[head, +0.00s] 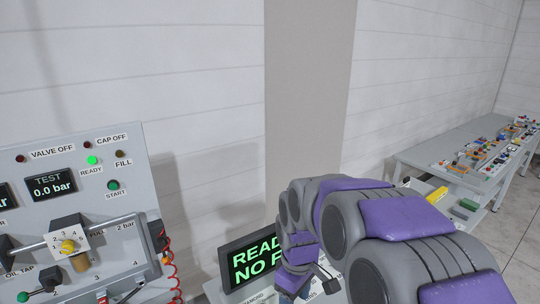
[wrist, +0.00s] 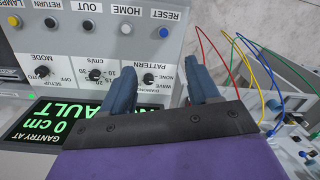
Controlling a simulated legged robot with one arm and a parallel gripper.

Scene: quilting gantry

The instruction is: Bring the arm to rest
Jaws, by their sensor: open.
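My arm (head: 372,232), purple and grey, reaches forward from the lower right in the head view and bends down at its far end. My gripper (wrist: 162,78) shows in the wrist view with its two blue fingers apart and nothing between them. It is over a grey control panel (wrist: 185,47), seen upside down. The pattern knob (wrist: 148,79) appears in the gap between the fingers; I cannot tell how far below it lies. In the head view the gripper is mostly hidden behind the arm.
A green-lettered display (head: 252,262) stands beside the arm's end. A test panel (head: 100,185) with lamps and a lever is at left. A workbench (head: 447,150) with small parts is at right. Coloured wires (wrist: 238,65) lie right of the fingers. The wall (head: 215,80) is bare.

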